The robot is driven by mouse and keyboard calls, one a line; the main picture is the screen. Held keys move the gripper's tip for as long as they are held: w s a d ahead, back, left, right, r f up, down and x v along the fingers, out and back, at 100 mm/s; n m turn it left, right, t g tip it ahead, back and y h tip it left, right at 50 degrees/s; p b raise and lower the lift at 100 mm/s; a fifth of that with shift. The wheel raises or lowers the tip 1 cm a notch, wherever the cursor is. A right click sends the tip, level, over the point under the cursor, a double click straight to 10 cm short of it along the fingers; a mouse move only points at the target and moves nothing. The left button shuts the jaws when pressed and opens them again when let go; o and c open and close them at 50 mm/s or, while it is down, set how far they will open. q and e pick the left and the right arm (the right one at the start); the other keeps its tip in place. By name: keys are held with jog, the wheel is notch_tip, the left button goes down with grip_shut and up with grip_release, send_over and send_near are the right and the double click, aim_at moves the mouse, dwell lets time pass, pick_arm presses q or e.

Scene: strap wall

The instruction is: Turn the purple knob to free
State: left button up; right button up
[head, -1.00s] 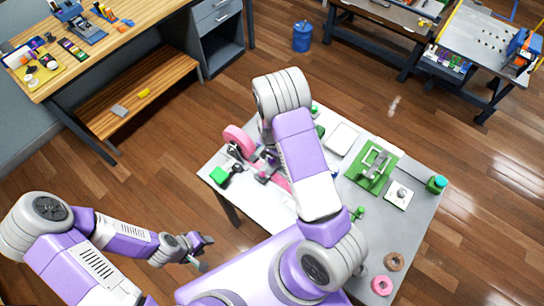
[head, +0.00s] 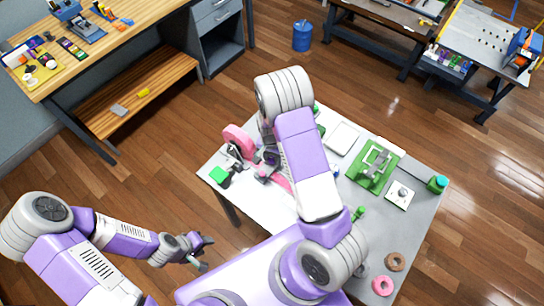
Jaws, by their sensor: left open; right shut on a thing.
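My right gripper (head: 267,157) is low over the left part of the grey table (head: 408,225), beside the pink wheel (head: 238,138) and its grey bracket. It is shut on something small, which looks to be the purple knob. My own arm and wrist hide most of the fingers and the knob, so its turn position cannot be told. A small mauve round part (head: 262,179) shows just below the gripper. A pink strap runs under my arm. My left gripper (head: 205,253) is open and empty, off the table's left side over the floor.

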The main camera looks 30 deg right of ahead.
aim_at(272, 159)
jog(key=n+b, duration=0.1)
jog(key=n, duration=0.3)
jog(key=shift+b, duration=0.35)
jog(key=n+b, duration=0.1)
jog(key=n, duration=0.4)
jog(key=shift+b, duration=0.35)
jog(key=n+b, duration=0.1)
jog(key=n, duration=0.2)
jog(key=shift+t, duration=0.3)
jog(key=shift+n+b, duration=0.65)
jog(key=shift+n, duration=1.45)
jog(key=o, duration=1)
jog(key=shift+o, duration=0.2)
notch_tip(272, 159, up, 8)
jog(key=shift+s+a+f, duration=0.15)
jog(key=shift+f, duration=0.05)
